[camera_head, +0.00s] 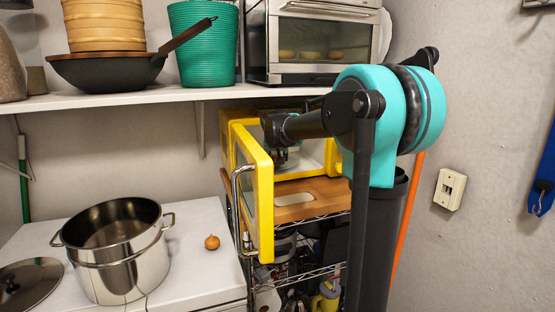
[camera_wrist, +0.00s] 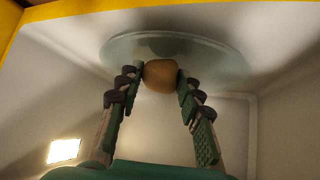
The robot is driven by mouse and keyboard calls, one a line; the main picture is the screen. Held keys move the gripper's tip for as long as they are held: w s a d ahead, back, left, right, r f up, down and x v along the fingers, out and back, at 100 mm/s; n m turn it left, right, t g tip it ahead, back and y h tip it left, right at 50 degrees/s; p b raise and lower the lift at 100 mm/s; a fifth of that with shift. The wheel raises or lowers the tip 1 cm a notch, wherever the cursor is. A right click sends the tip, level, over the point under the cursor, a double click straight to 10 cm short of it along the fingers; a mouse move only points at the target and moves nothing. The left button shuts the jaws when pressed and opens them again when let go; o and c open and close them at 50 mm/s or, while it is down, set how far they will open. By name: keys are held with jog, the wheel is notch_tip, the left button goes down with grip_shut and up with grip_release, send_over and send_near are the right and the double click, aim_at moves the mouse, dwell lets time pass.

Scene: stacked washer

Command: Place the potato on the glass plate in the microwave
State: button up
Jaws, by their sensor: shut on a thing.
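The yellow microwave (camera_head: 228,130) stands on a wooden board on a wire rack, its door (camera_head: 258,190) swung open toward me. My gripper (camera_wrist: 160,78) is inside the microwave, with its two fingers shut on the brown potato (camera_wrist: 161,75). The round glass plate (camera_wrist: 215,62) shows behind the potato in the wrist view. The potato overlaps the plate there, but I cannot tell whether they touch. In the head view my arm and the open door hide the potato and most of the plate.
The open door with its metal handle (camera_head: 237,205) stands close left of my arm. A steel pot (camera_head: 125,262), a lid (camera_head: 30,283) and an onion (camera_head: 212,242) sit on the white surface at left. A shelf (camera_head: 120,98) runs above the microwave.

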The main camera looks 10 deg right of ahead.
jog(key=shift+f, duration=0.2)
jog(key=o, duration=1.3)
jog(key=shift+r, duration=0.1)
jog(key=shift+s+r, duration=0.15)
jog(key=shift+r, duration=0.05)
jog(key=v, duration=1.1)
jog(key=shift+s+r, duration=0.2)
jog(key=shift+s, duration=0.05)
